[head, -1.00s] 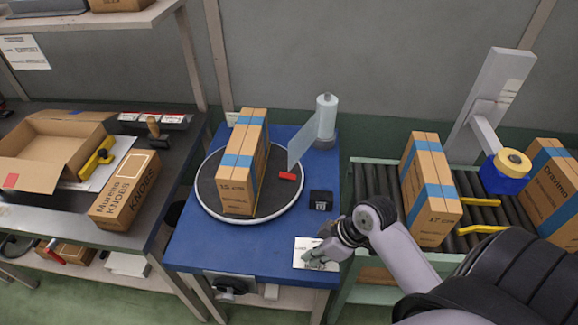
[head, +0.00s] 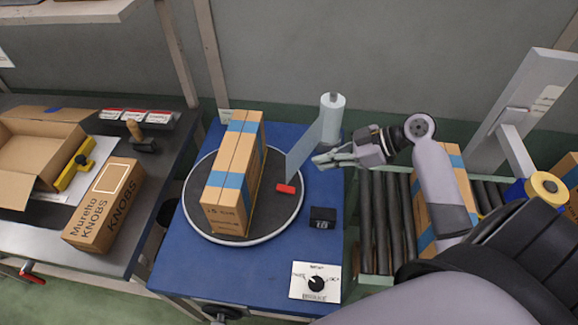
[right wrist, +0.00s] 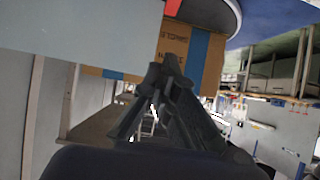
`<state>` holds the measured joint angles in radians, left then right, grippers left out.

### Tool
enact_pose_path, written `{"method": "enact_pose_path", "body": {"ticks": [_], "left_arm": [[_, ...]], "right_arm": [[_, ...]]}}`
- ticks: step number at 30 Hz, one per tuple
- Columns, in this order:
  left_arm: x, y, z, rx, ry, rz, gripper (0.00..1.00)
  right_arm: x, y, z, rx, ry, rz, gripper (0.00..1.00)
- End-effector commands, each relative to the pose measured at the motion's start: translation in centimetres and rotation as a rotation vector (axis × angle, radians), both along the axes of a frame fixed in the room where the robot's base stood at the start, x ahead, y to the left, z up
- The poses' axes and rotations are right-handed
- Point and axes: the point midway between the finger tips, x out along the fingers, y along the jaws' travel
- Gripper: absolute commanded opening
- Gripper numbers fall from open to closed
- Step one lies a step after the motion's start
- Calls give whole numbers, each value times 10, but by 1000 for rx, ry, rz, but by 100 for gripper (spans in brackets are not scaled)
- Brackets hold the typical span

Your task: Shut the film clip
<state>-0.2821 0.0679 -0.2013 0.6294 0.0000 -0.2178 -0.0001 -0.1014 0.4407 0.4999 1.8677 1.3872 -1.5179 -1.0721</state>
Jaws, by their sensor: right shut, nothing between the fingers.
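The film clip, a small red block (head: 286,189), sits on the right part of the round turntable (head: 267,218), beside the taped carton stack (head: 232,180). Whether the clip is open or shut is too small to tell. A pale film sheet (head: 304,140) hangs from the film roll (head: 332,112) down towards the clip. My right gripper (head: 316,160) is shut and empty, just right of the sheet and above the table. In the right wrist view its fingers (right wrist: 167,72) point at the carton (right wrist: 190,55); a red bit, likely the clip (right wrist: 172,7), shows at the top. My left gripper is out of view.
The blue table (head: 275,270) carries a small black display (head: 322,217) and a white dial panel (head: 300,292) at its front right. A roller conveyor (head: 377,220) with a carton lies to the right. A grey bench with a Knobs box (head: 105,205) stands left.

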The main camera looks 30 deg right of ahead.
Motion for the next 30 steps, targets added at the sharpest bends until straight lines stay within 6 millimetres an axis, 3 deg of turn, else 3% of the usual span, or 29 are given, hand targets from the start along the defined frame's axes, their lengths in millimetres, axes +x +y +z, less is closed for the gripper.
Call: {"method": "enact_pose_path", "body": {"ticks": [12,24,30], "left_arm": [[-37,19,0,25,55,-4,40],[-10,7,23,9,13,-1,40],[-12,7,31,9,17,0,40]], "right_arm": [[3,4,-2,3,1,0,0],[41,55,-40,7,1,0,0],[53,71,-70,5,6,-3,0]]}}
